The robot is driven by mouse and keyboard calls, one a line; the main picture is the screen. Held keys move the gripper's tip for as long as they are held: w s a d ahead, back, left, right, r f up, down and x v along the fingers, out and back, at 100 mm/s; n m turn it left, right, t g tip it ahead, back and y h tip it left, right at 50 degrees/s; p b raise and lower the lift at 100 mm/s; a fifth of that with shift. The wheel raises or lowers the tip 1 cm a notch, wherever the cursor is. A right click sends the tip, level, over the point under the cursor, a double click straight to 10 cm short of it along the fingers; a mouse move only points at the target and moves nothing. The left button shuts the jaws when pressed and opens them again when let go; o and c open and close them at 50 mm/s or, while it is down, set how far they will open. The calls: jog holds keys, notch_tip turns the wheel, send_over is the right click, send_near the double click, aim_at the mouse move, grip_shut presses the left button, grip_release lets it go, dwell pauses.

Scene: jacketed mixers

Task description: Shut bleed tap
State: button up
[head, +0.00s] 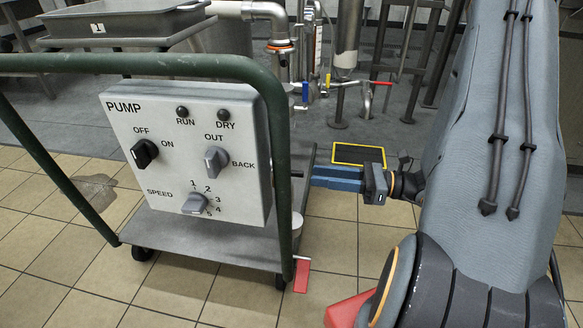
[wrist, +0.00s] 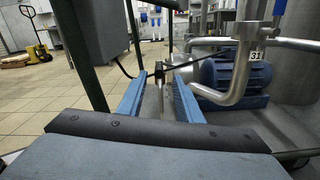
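My gripper (head: 313,178) is at the right side of the pump trolley in the head view, its blue fingers pointing left toward the back of the control box. In the wrist view my gripper (wrist: 158,84) is open, with a clear gap between its fingers. A small dark fitting with a thin crosspiece (wrist: 158,69) stands just beyond the fingertips, roughly centred between them. It looks like the bleed tap on a thin upright stem, but no label shows. It appears apart from both fingers. Its handle position is too small to tell. The control box hides this spot in the head view.
The grey PUMP control box (head: 190,150) and green trolley rail (head: 281,110) stand close left of my gripper. A blue motor (wrist: 232,78) and bent steel pipe (wrist: 240,75) lie close right. Pipes with coloured handles (head: 375,83) stand behind. Tiled floor (head: 335,235) is open in front.

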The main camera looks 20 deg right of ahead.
aim_at(296, 173)
jog(key=b+x, duration=0.2)
jog(key=x, duration=0.5)
jog(key=shift+a, duration=0.15)
grip_shut()
